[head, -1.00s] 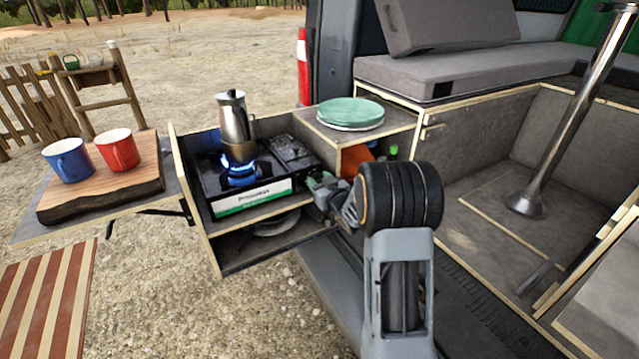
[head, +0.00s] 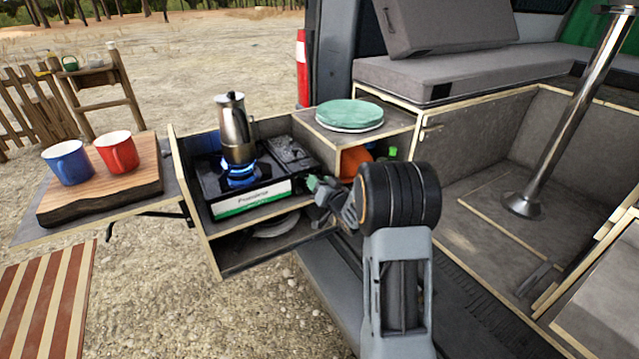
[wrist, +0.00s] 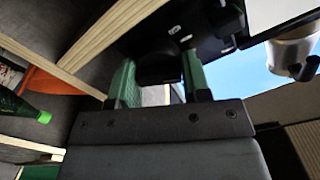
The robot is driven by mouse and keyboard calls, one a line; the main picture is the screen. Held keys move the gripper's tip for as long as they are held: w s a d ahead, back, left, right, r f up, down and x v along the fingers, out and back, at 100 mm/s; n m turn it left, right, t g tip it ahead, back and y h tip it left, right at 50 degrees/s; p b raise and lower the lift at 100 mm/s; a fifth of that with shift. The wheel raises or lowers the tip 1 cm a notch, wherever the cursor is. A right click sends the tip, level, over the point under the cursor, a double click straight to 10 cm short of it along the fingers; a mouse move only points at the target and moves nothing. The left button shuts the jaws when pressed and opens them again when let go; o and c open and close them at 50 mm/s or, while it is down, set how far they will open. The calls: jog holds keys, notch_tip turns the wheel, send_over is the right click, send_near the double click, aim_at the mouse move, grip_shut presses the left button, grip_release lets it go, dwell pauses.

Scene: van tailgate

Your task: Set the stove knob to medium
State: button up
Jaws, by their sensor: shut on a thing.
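The black camping stove (head: 212,178) with a white and green front label sits in the pulled-out kitchen box. A blue flame (head: 240,176) burns under the metal moka pot (head: 235,128). My gripper (head: 314,184) is at the right end of the stove's front. In the wrist view its two green fingers (wrist: 160,80) stand on either side of the dark stove knob (wrist: 157,64) and are shut on it. In the head view the knob is hidden by my gripper, and its setting cannot be read. The pot also shows in the wrist view (wrist: 290,52).
Green plates (head: 350,114) are stacked on the box's right top. An orange item (head: 354,160) and a green bottle (wrist: 22,106) stand in the compartment below. Blue (head: 68,161) and red (head: 117,152) mugs stand on a wooden board (head: 100,190) at left.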

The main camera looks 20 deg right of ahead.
dwell(0.3)
jog(key=o, duration=0.6)
jog(key=s+d, duration=0.1)
jog(key=s, duration=1.2)
jog(key=shift+s+d, duration=0.35)
